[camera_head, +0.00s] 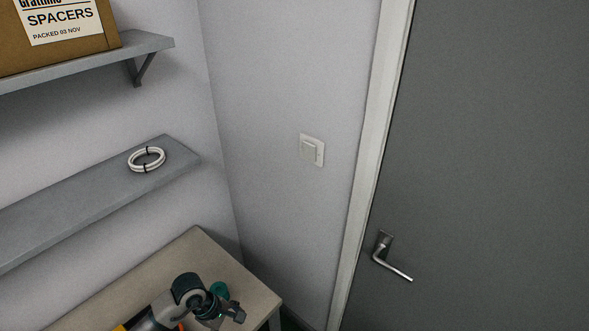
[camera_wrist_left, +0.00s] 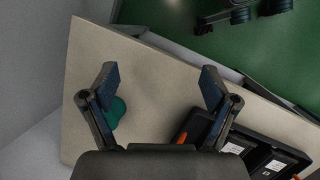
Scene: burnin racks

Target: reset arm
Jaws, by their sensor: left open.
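My left arm reaches in from the bottom of the head view, over a beige table (camera_head: 215,262). My right gripper is in neither view.
A black case with orange parts (camera_wrist_left: 248,150) lies at the right-hand finger's side. A grey shelf (camera_head: 90,205) holds a white cable coil (camera_head: 147,159); a higher shelf holds a cardboard box (camera_head: 60,45). A light switch (camera_head: 312,149) and grey door (camera_head: 490,150) are at the right.

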